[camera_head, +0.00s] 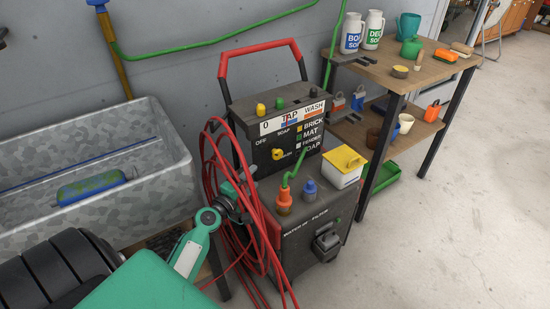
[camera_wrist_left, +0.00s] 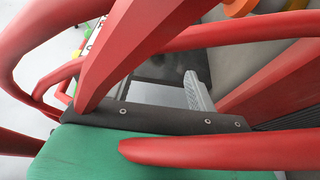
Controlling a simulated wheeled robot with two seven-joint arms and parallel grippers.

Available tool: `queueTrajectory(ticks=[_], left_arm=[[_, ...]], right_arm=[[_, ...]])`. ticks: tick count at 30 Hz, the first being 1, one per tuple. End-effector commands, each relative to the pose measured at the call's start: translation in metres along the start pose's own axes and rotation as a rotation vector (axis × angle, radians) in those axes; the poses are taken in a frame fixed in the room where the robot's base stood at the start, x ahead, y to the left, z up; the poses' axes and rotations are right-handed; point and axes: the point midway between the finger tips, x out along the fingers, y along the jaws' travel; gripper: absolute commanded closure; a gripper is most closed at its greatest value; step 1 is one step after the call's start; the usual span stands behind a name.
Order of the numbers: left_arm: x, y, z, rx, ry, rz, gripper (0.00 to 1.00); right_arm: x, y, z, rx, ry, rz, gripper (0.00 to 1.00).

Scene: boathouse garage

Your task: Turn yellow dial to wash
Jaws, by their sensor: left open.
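The yellow dial (camera_head: 277,153) is on the upright front panel of the dark washer cart (camera_head: 300,225), near the printed words OFF and SOAP. The word WASH stands at the right end of the white label strip (camera_head: 292,118) above. Where the dial points is too small to tell. My left gripper (camera_head: 243,193) is open, left of and below the dial, apart from it. Loops of red hose (camera_head: 213,155) partly cover it. In the left wrist view, a grey finger (camera_wrist_left: 197,92) shows between red hose strands; the other finger is mostly hidden. My right gripper is out of view.
Yellow (camera_head: 261,109) and green (camera_head: 279,102) knobs sit on the panel top. An orange fitting (camera_head: 284,199), a blue cap (camera_head: 310,187) and a yellow-lidded white box (camera_head: 343,165) stand on the cart. A metal trough (camera_head: 150,120) is left, a wooden shelf (camera_head: 425,75) right.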

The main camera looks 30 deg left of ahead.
Motion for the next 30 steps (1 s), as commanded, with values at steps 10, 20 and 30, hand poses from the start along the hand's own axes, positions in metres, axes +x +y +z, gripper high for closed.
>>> queueTrajectory(ticks=[10, 20, 30], left_arm=[[0.053, 0.002, 0.001, 0.002, -0.002, 0.001, 0.42], [0.106, 0.0, 0.001, 0.003, -0.002, -0.001, 0.42], [0.132, -0.001, 0.002, 0.004, -0.003, -0.002, 0.42]], right_arm=[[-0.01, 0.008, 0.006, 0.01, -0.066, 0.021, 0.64], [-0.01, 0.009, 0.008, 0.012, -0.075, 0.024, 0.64], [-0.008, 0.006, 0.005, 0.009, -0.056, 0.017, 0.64]])
